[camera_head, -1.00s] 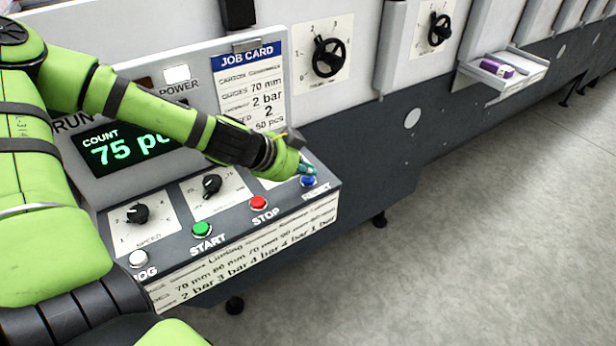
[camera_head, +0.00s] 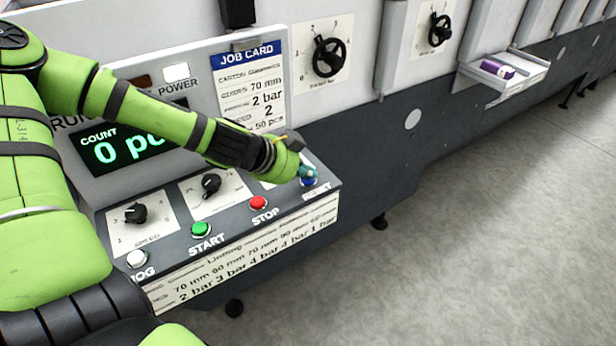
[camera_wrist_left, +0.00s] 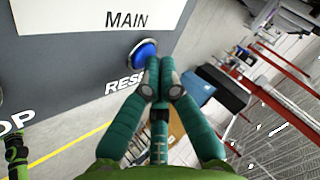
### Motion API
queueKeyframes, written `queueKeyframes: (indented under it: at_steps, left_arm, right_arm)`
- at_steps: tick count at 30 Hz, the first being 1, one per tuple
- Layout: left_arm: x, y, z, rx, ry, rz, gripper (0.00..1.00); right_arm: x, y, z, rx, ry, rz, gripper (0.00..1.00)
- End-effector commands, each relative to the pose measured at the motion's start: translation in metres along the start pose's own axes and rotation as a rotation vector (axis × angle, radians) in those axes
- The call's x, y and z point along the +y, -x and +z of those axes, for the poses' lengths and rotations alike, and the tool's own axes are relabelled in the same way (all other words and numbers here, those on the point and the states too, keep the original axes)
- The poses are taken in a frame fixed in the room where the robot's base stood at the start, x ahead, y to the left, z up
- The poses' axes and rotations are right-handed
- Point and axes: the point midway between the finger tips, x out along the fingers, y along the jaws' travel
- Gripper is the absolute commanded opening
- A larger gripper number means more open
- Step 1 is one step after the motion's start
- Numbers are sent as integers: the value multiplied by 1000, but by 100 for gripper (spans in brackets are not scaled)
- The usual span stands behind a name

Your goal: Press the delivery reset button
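The blue reset button (camera_head: 309,182) sits at the right end of the sloped control panel, and it also shows in the left wrist view (camera_wrist_left: 143,54) beside the RESET lettering. My left gripper (camera_head: 306,171) is at this button, its fingertips over it and partly hiding it. In the left wrist view its two teal fingers (camera_wrist_left: 159,66) are together with nothing between them, tips at the button's edge. Whether they touch it I cannot tell for sure. The count display (camera_head: 122,148) reads 0, its right part hidden by my arm.
A red STOP button (camera_head: 258,203), a green START button (camera_head: 200,229) and a white JOG button (camera_head: 136,258) lie left of reset. Black knobs (camera_head: 136,213) sit behind them. The floor at right is clear.

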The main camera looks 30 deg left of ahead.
Motion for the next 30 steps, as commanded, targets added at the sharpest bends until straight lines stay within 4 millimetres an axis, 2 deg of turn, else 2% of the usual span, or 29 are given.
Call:
queueKeyframes:
  at_steps: [5,15,26,30]
  left_arm:
    - [2,0,1,-2,3,5,0]
    - [-7,12,-8,-2,3,5,0]
    - [-8,12,-9,-1,1,3,0]
    - [-13,19,-13,-1,1,2,0]
  right_arm:
    - [0,1,0,0,0,0,60]
    - [0,16,-1,0,0,0,60]
    - [0,16,-2,0,0,-1,60]
    - [0,24,-2,0,0,-1,60]
